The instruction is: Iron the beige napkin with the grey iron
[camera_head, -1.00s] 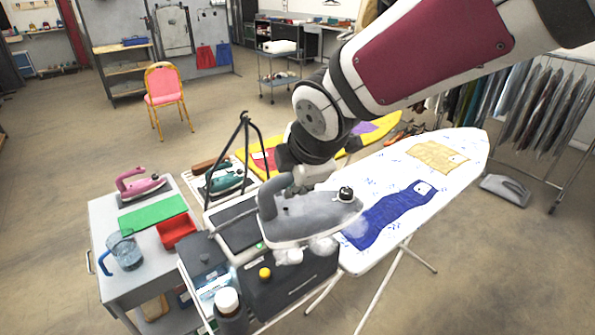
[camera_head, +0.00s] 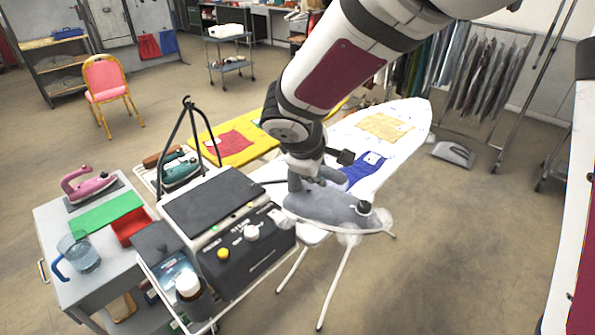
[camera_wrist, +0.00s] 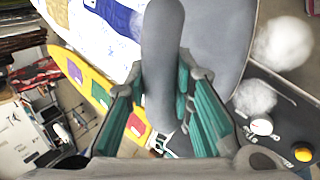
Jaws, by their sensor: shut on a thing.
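The grey iron (camera_head: 335,207) is held in my gripper (camera_head: 318,172), in the air in front of the near end of the white ironing board (camera_head: 405,112). In the wrist view my gripper (camera_wrist: 160,110) is shut around the iron's grey handle (camera_wrist: 163,50). White steam puffs show beside the iron in both views. The beige napkin, yellowish here (camera_head: 385,127), lies on the far part of the board, with a small pale patch on it. The blue cloth (camera_head: 362,170) lies nearer on the board, partly hidden by my arm and the iron.
A black steam station (camera_head: 240,245) stands on a cart just left of the iron. A grey side cart holds a pink iron (camera_head: 88,186), a water jug (camera_head: 78,252) and a red tray (camera_head: 128,228). A yellow board (camera_head: 240,148) lies behind. Another grey iron (camera_head: 453,153) sits on the floor at right.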

